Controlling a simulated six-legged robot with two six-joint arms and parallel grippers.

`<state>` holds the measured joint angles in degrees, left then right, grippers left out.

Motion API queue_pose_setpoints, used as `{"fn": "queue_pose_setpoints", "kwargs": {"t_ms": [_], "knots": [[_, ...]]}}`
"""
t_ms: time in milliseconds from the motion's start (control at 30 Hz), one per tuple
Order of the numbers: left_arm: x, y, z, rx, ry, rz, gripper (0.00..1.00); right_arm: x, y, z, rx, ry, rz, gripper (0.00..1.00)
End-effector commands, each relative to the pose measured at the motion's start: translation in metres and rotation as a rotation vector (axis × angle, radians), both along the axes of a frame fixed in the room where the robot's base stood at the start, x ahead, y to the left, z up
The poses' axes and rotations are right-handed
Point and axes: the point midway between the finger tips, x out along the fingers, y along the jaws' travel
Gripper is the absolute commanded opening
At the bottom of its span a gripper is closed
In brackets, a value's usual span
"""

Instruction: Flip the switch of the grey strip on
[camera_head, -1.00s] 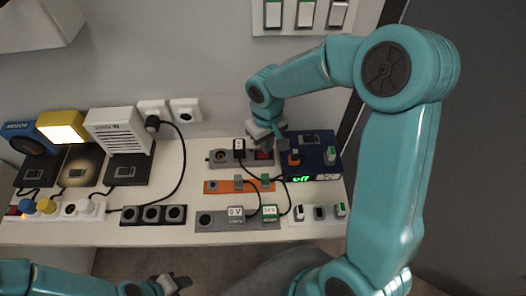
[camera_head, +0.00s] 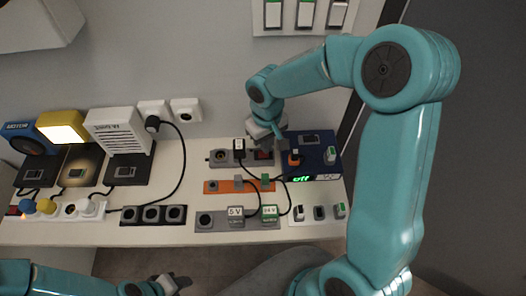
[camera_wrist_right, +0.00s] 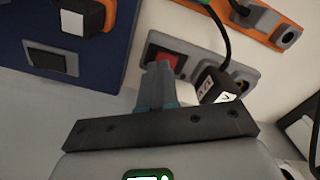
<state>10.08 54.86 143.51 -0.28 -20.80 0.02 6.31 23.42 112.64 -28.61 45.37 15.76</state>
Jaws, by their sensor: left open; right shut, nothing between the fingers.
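The grey strip (camera_head: 227,163) lies at the back of the white bench, with a black plug (camera_head: 239,145) in it and a red switch (camera_head: 263,155) at its right end. In the right wrist view the red switch (camera_wrist_right: 168,62) sits in a black frame on the strip (camera_wrist_right: 190,50). My right gripper (camera_head: 280,143) is shut and empty above the strip's right end. In the wrist view its fingertips (camera_wrist_right: 160,68) overlap the switch's lower edge; contact cannot be told. My left gripper (camera_head: 178,281) is open below the bench's front edge.
An orange strip (camera_head: 225,187) and a further socket strip (camera_head: 207,224) lie in front. Cables cross between them. Bare bench shows to the left (camera_head: 195,170).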

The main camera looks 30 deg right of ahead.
Motion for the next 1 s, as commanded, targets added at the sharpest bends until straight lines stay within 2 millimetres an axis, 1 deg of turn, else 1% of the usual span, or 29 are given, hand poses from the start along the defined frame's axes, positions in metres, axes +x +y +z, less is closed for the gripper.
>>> {"fn": "queue_pose_setpoints", "kwargs": {"t_ms": [1000], "knots": [[0.000,0.000,-0.013,0.000,0.000,0.000,0.45,0.000,0.000,-0.014,0.000,0.000,0.000,0.00]]}}
